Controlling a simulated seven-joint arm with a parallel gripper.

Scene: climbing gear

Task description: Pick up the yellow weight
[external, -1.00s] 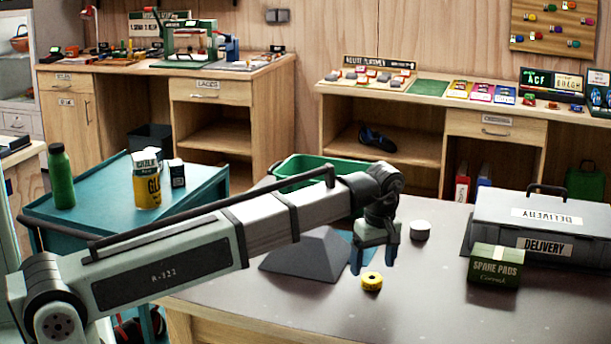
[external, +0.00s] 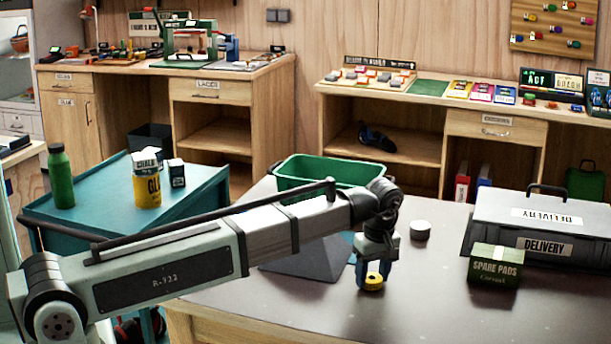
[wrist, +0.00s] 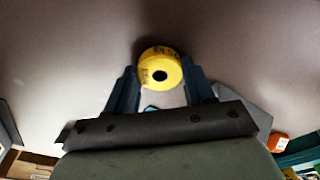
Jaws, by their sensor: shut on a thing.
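The yellow weight (external: 374,282) is a small round disc with a dark centre hole, on or just above the grey table top near its front. It also shows in the wrist view (wrist: 160,67), between the two blue fingertips. My gripper (external: 373,276) is lowered around the weight and shut on it, with a finger on either side. In the wrist view my gripper (wrist: 158,80) has the weight at the tips of its fingers. I cannot tell whether the weight still touches the table.
A white round object (external: 420,230) stands behind and right of the weight. A green bin (external: 330,172) and a grey sloped block (external: 305,256) are to the left. The green spare pads box (external: 495,268) and grey delivery case (external: 540,226) stand right. The front right of the table is clear.

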